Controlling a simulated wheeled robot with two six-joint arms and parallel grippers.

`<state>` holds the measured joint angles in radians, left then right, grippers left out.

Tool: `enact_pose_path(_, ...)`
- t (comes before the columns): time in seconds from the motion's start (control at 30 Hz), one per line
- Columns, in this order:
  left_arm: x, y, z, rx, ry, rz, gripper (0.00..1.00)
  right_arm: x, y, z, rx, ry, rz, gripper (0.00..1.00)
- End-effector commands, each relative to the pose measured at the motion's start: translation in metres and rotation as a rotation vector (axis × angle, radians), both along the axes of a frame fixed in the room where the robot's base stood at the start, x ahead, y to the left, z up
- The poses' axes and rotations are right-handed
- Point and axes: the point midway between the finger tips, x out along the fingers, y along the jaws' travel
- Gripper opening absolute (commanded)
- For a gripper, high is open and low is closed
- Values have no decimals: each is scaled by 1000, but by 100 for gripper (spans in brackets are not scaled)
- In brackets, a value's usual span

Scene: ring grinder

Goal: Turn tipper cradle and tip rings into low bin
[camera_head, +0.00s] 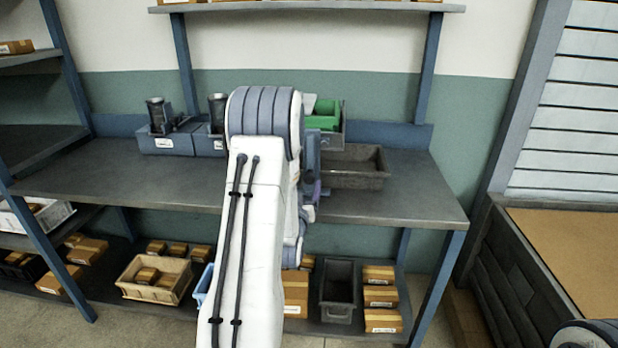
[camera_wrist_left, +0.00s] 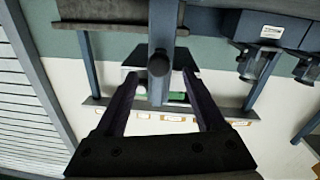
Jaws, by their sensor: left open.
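The green tipper cradle (camera_head: 326,112) sits in a grey housing at the back of the bench, partly behind my left arm. A bit of green also shows in the left wrist view (camera_wrist_left: 176,97). The low bin (camera_head: 352,180) is a dark open tray on the bench, just right of my arm. My left gripper (camera_wrist_left: 160,78) is open. A grey bar with a dark round end (camera_wrist_left: 159,64) shows between its fingers; I cannot tell if they touch it. In the head view my arm mostly hides this gripper. I cannot make out any rings. My right gripper is out of view.
Blue-grey units with dark cylinders (camera_head: 167,140) stand left of my arm. The bench's left part (camera_head: 120,185) is clear. Boxes and trays fill the shelf below, including a beige crate (camera_head: 155,293). A brown-topped stand (camera_head: 560,245) is at the right.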

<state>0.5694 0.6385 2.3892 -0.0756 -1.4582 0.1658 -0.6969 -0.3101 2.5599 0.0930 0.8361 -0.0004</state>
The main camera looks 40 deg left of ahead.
Motion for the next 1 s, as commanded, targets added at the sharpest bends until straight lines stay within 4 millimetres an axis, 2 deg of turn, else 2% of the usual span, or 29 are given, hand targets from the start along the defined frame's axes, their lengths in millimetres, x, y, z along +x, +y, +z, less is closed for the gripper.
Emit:
enact_pose_path(0.1,21,10,2,1,-1,-2,71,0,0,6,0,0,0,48)
enact_pose_path(0.3,45,23,1,1,-1,-2,71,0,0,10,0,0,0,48)
enact_pose_path(0.47,53,27,0,0,1,-2,71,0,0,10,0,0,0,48)
enact_pose_path(0.7,54,28,0,0,1,-1,71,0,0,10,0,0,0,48)
enact_pose_path(0.73,54,28,0,0,1,-1,68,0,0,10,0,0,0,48)
enact_pose_path(0.87,53,28,0,0,1,-1,18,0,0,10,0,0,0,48)
enact_pose_path(0.9,53,28,0,0,1,-1,2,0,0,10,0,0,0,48)
enact_pose_path(1.0,53,28,0,0,1,-1,0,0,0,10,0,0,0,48)
